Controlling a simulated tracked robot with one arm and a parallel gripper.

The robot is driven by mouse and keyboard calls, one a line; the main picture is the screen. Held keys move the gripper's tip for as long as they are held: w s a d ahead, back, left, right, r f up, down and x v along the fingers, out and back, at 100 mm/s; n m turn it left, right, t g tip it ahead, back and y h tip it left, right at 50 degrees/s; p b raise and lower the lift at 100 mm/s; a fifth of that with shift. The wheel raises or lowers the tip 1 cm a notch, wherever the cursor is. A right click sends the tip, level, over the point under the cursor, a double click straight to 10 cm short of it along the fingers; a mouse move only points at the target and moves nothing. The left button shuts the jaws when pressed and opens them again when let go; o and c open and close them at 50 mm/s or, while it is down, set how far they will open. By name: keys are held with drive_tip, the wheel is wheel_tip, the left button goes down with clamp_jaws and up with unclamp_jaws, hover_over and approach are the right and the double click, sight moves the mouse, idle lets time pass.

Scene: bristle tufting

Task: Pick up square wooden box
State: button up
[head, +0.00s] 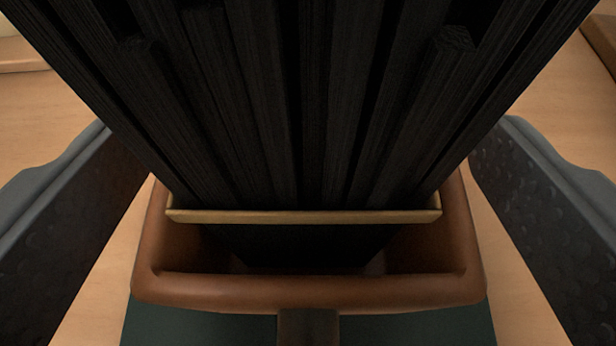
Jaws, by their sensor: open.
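A brown box (310,291) with rounded corners and a raised rim sits in the lower middle of the head view, seen from above. It looks like the square wooden box, though its far side is hidden. Dark bristle bundles (300,110) stand up out of it and fill the upper middle. A thin tan strip (304,216) runs across the bundles inside the box. My gripper (312,230) is open, with one dark padded finger on each side of the box. A gap of table shows between each finger and the box.
A light wooden tabletop (85,95) surrounds the box. A dark green surface (200,326) lies below the box's near edge, with a small dark brown piece (308,327) in front. Part of a pale object (8,26) shows at the top left.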

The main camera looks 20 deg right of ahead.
sight(354, 137)
drive_tip(key=c, duration=1.1)
drive_tip(key=shift+c, duration=0.2)
drive_tip(key=shift+r, duration=0.1)
drive_tip(key=shift+r+p, duration=0.8)
drive_tip(key=shift+r, duration=1.1)
drive_tip(key=shift+s, duration=0.65)
drive_tip(key=s+r+p, duration=0.1)
drive_tip(key=s+p, duration=0.1)
drive_tip(key=s, duration=1.2)
drive_tip(key=shift+s+a, duration=0.35)
drive_tip(key=shift+a, duration=0.1)
